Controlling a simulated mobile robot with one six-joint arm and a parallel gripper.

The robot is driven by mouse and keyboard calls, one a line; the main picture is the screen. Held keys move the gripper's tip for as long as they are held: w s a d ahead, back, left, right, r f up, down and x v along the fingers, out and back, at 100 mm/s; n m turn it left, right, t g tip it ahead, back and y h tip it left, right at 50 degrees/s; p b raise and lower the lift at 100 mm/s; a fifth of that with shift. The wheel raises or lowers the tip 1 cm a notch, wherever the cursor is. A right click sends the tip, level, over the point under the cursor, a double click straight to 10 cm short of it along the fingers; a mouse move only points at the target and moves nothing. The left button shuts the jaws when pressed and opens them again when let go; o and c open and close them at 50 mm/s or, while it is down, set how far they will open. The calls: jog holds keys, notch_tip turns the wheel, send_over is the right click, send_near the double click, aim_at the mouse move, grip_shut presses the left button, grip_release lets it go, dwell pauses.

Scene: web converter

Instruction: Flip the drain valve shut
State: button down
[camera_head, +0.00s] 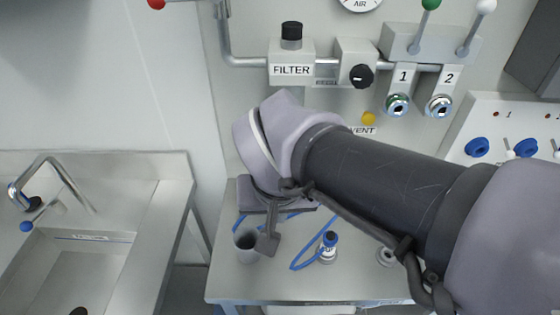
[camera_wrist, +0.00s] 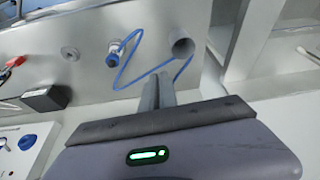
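No part marked as a drain valve can be made out in either view. My gripper (camera_head: 268,242) points down over the steel bench, beside a grey cup (camera_head: 246,248). In the wrist view its two fingers (camera_wrist: 157,92) lie together with nothing visible between them, and the cup (camera_wrist: 182,46) is just beyond them. A blue-capped fitting (camera_head: 329,241) stands on the bench to the right, with a blue hose (camera_head: 306,254) near it. The fitting (camera_wrist: 114,57) and hose (camera_wrist: 125,76) also show in the wrist view. A red knob (camera_head: 156,4) is cut off at the top edge.
The wall panel carries a filter block (camera_head: 291,71), a black knob (camera_head: 361,76), a green-tipped lever (camera_head: 427,16), a white-tipped lever (camera_head: 477,26) and a yellow vent button (camera_head: 368,118). A sink (camera_head: 85,240) stands left. My arm hides part of the bench and wall.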

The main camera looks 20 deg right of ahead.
jog(key=w+a+n+h+p, duration=0.1)
jog(key=w+h, duration=0.3)
jog(key=w, duration=0.9)
jog(key=shift+a+r+n+t+h+p, duration=0.35)
jog(key=shift+n+t+h+p, duration=0.05)
jog(key=shift+p, duration=0.2)
jog(key=shift+w, duration=0.1)
jog(key=w+d+f+b, duration=0.3)
jog(key=d+f, duration=0.5)
jog(key=shift+w+d+f+b, duration=0.2)
jog(key=shift+d+b, duration=0.1)
jog(key=shift+d, duration=0.05)
